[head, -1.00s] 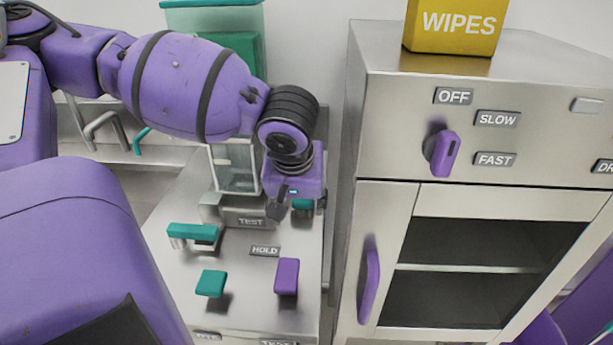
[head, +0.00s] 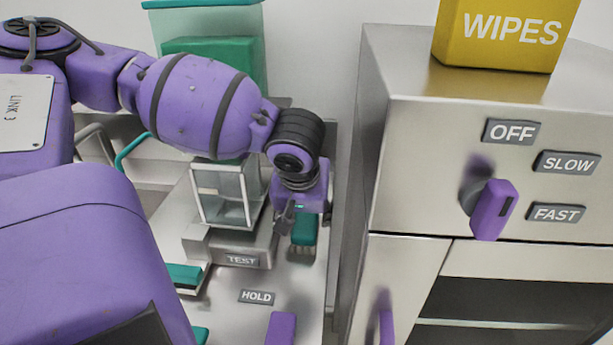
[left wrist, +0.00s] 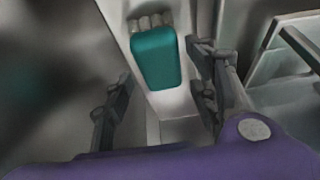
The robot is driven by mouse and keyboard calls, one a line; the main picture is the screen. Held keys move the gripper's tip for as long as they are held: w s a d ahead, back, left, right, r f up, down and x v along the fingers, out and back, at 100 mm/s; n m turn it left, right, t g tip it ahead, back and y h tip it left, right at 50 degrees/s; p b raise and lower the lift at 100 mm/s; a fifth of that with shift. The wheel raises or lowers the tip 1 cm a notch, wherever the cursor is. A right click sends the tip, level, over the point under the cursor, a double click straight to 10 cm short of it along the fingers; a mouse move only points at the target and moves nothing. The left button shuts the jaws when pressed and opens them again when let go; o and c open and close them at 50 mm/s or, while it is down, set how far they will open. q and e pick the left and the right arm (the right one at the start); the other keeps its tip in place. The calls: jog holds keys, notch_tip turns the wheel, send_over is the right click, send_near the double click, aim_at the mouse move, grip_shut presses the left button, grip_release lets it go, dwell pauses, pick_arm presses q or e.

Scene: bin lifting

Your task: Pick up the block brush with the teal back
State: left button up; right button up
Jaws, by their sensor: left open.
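A block brush with a teal back (head: 304,229) and pale bristles lies on the steel counter (head: 225,295), right of the TEST label in the head view. In the left wrist view the teal back (left wrist: 156,58) shows with greyish bristle tufts at its far end. My left gripper (head: 302,219) is open, with its fingers on either side of the brush as seen in the left wrist view (left wrist: 160,65). I cannot tell how high it is above the brush, and no grip shows. My right gripper is not in view.
Another teal-topped piece (head: 185,275) and a purple block (head: 281,328) lie nearer on the counter. A glass-sided case (head: 224,196) stands behind the TEST label. A steel cabinet (head: 410,180) with a purple knob (head: 493,210) rises close on the right.

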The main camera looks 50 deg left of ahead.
aim_at(305, 223)
pick_arm(q)
jog(key=x, duration=0.1)
jog(key=b+x, duration=0.1)
jog(key=x, duration=0.1)
jog(key=shift+s+d+f, duration=0.15)
jog(key=shift+s+f, duration=0.05)
jog(key=shift+w+f, duration=0.1)
jog(key=shift+f, duration=0.05)
jog(key=c, duration=1)
jog(key=shift+r, duration=0.4)
notch_tip(305, 223, up, 9)
jog(key=p, duration=0.3)
jog(key=shift+r+p, duration=0.25)
jog(key=shift+p, duration=0.15)
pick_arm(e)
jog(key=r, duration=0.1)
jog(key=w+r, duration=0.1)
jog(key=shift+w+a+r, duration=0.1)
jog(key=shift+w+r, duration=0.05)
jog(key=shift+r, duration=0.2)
